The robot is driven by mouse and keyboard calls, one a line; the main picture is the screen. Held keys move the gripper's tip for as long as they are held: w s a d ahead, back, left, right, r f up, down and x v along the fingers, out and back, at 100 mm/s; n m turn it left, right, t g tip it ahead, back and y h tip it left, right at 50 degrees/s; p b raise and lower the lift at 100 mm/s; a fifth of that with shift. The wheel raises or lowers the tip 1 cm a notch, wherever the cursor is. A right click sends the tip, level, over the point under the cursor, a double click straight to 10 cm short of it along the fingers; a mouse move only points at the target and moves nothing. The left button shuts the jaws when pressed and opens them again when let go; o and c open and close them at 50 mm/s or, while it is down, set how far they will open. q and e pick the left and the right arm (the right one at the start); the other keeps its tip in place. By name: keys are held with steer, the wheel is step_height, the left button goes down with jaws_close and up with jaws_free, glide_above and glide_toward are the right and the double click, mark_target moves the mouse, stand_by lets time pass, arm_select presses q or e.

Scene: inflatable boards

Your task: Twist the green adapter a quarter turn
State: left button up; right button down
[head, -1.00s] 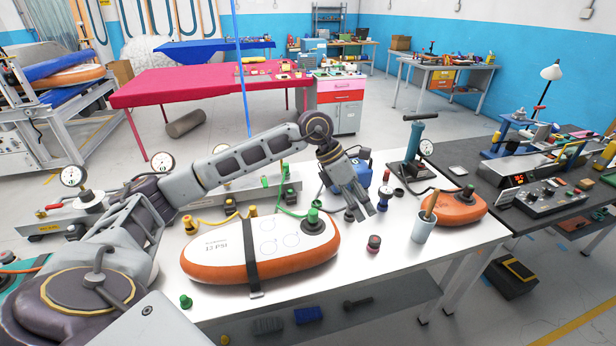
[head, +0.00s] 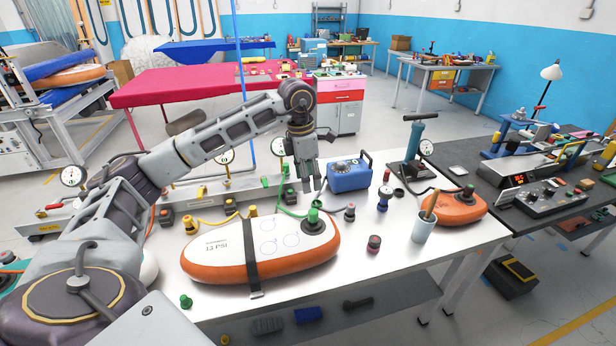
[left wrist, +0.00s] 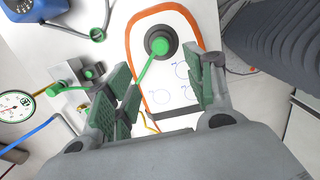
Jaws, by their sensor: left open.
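The green adapter (head: 313,215) stands upright on a dark valve at the right end of the white and orange inflatable board (head: 215,262). A green hose (head: 288,211) runs from it to the left. My left gripper (head: 313,187) points down just above the adapter, open and empty. In the left wrist view the adapter (left wrist: 160,46) appears beyond the open left fingers (left wrist: 163,80), apart from them. The hose passes between those fingers in that view. My right gripper is not in view.
A blue box (head: 349,176) stands behind the adapter. A loose green cap (head: 186,301) lies at the front left. A grey cup (head: 424,229) and a smaller orange board (head: 455,209) stand at right. A black strap (head: 251,255) crosses the large board.

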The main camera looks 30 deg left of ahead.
mark_target(313, 211)
arm_select(q)
steer(key=shift+w+d+f+p, duration=0.2)
steer(key=shift+f, duration=2.1)
steer(key=shift+w+d+f+p, duration=0.15)
steer(key=shift+w+f, duration=0.1)
steer(key=shift+f, duration=2)
steer(key=shift+w+d+f+p, duration=0.2)
steer(key=shift+f, duration=2.1)
steer(key=c, duration=1.1)
steer(key=o, duration=0.3)
steer(key=shift+c, duration=1.2)
